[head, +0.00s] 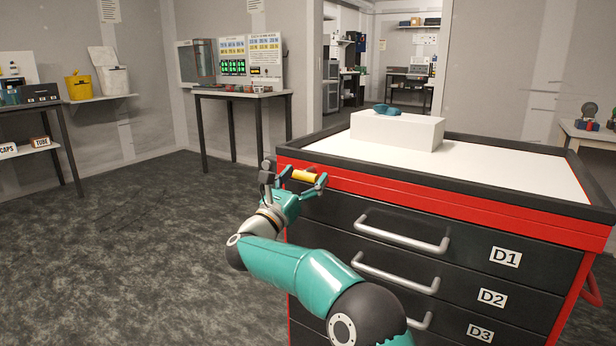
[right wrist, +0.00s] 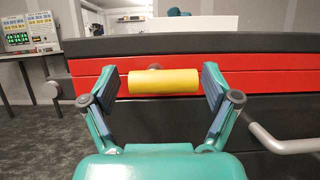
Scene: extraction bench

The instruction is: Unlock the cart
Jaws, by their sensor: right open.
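The cart (head: 585,222) is red and black, with drawers labelled D1, D2 and D3, all looking shut. A yellow bar (head: 304,176) sits in front of the red band at the cart's upper left front corner. In the right wrist view the yellow bar (right wrist: 163,82) lies level, with a small grey stub behind it. My right gripper (head: 299,180) is open, with its fingers at either end of the bar. In the right wrist view a small gap shows between each fingertip and the bar. My left gripper is not in view.
A white block (head: 397,132) with a teal object (head: 398,109) on it stands on the cart top. Drawer handles (head: 401,232) stick out just right of my right arm. The floor left of the cart is clear. Side tables (head: 243,94) stand along the walls.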

